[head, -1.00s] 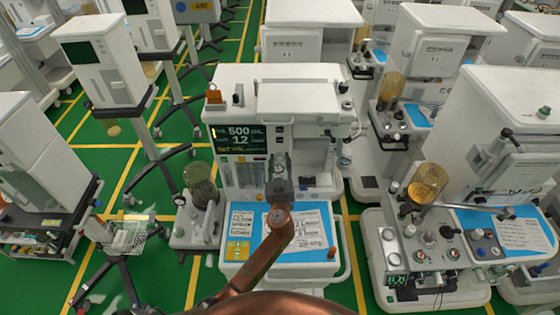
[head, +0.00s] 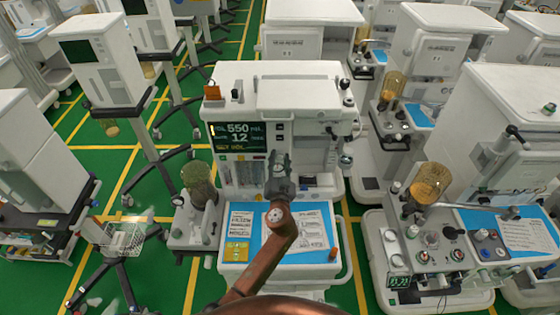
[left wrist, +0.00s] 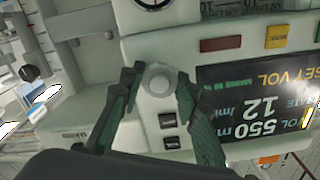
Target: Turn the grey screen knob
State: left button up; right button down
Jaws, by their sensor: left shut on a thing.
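The grey screen knob (left wrist: 158,82) is a round, light grey knob on the panel beside the screen in the left wrist view. My left gripper (left wrist: 158,90) is shut on it, with one dark finger on each side. In the head view, my left gripper (head: 279,165) is at the front of the middle cart, just right of the screen, and hides the knob. The screen (head: 237,137) reads 550 and 12; it also shows in the left wrist view (left wrist: 258,100), upside down. My right gripper is in neither view.
The middle cart's worktop (head: 262,236) has a blue mat with papers below my arm. A brown-tinted canister (head: 198,182) stands to its left. Another cart (head: 425,250) stands close on the right. Green floor shows to the left.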

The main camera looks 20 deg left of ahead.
pick_arm(q)
jog(key=m, duration=0.4)
jog(key=shift+m, duration=0.4)
dwell(0.4)
jog(key=o, duration=1.1)
jog(key=shift+o, duration=0.2)
jog(key=shift+s, duration=0.1)
jog(key=v, duration=1.1)
jog(key=shift+s+d, duration=0.2)
jog(key=shift+s, duration=0.15)
